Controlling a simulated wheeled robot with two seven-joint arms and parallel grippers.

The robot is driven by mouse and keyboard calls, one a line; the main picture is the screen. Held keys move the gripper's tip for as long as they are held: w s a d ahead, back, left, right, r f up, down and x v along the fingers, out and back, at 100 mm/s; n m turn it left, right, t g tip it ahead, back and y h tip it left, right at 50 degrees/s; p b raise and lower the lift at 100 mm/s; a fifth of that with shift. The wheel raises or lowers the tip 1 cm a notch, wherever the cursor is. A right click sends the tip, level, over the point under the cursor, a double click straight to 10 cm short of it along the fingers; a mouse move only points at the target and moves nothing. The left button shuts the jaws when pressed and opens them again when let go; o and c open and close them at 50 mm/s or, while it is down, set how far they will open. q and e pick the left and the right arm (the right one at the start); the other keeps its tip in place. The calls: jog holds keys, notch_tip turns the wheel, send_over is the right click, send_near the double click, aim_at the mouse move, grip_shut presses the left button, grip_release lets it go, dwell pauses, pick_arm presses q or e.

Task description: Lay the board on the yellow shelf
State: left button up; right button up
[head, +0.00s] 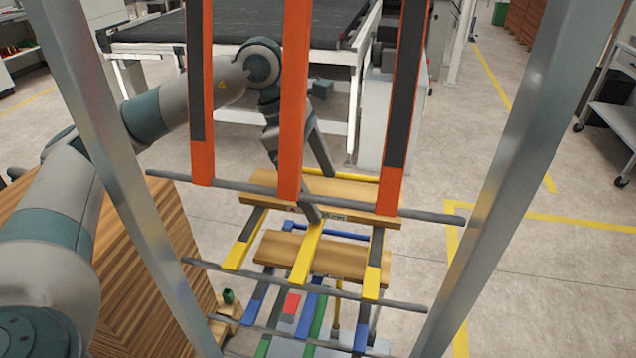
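The yellow shelf is a row of dark bars with yellow ends (236,256) inside the metal rack. A wooden board (357,201) with a small label on its front edge is over the rear part of these yellow bars, roughly level. I cannot tell whether it touches them. My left gripper (318,196) reaches in from behind the rack, one finger at the board's far edge and one at its near edge, so it appears shut on the board. An orange bar partly hides the gripper. My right gripper is out of view.
Orange-tipped bars (292,110) stand above the yellow shelf, close to my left wrist. A second board (345,258) lies lower, beneath the yellow bars, near blue bars (257,293). Metal posts (520,150) frame the rack. A striped wooden block (150,265) stands left.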

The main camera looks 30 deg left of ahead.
pick_arm(q)
jog(key=shift+r, duration=0.15)
jog(key=shift+a+r, duration=0.1)
jog(key=shift+r, duration=0.05)
jog(key=b+v, duration=0.1)
jog(key=v, duration=0.5)
jog(key=shift+a+r, duration=0.1)
jog(key=shift+r, duration=0.15)
jog(key=shift+v, duration=2.5)
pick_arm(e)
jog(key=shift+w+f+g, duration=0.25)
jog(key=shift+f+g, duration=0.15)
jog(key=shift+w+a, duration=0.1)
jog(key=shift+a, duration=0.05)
